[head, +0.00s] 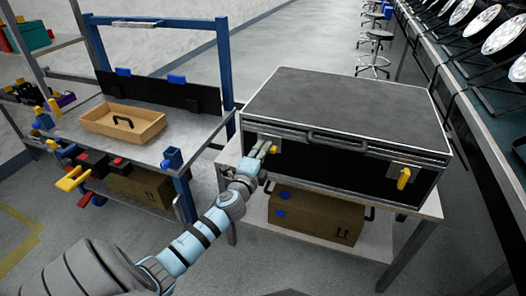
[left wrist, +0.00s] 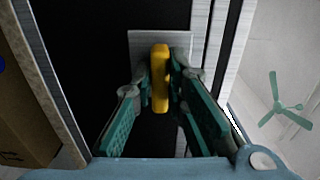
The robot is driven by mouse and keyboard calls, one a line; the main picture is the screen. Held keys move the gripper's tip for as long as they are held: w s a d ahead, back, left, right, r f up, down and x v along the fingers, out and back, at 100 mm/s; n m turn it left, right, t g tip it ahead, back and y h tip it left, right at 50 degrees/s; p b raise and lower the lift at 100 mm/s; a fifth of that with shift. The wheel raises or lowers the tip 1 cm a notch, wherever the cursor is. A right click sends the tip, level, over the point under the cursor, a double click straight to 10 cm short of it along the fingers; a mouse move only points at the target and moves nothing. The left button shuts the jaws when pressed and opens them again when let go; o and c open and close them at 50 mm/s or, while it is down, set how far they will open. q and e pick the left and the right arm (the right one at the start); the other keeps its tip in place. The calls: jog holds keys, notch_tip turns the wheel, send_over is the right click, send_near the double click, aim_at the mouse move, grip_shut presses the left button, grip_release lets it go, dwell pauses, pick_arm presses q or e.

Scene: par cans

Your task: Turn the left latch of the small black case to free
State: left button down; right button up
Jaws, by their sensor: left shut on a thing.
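The black case (head: 340,95) with silver edges stands shut on a white-topped table. Its left latch has a yellow handle (left wrist: 160,78) on a pale metal plate (left wrist: 138,42). In the left wrist view the handle lies lengthwise along the lid's edge strips. My left gripper (head: 266,149) reaches the case's front at this latch. In the left wrist view its teal-padded fingers (left wrist: 160,85) are closed around the handle, one on each side. The case's right latch (head: 404,178) has a yellow handle pointing roughly up and down. My right gripper is out of view.
A cardboard box (head: 316,215) sits on the shelf below the case. A workbench (head: 150,150) with a wooden tray (head: 124,133) stands at left. Stage lights (head: 488,30) line a long table at right. Open floor lies behind.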

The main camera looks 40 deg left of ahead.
pick_arm(q)
jog(key=c, duration=1.7)
grip_release()
jog(key=shift+o, duration=0.5)
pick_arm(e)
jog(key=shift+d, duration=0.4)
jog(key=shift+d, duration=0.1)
pick_arm(q)
jog(key=v, duration=1.2)
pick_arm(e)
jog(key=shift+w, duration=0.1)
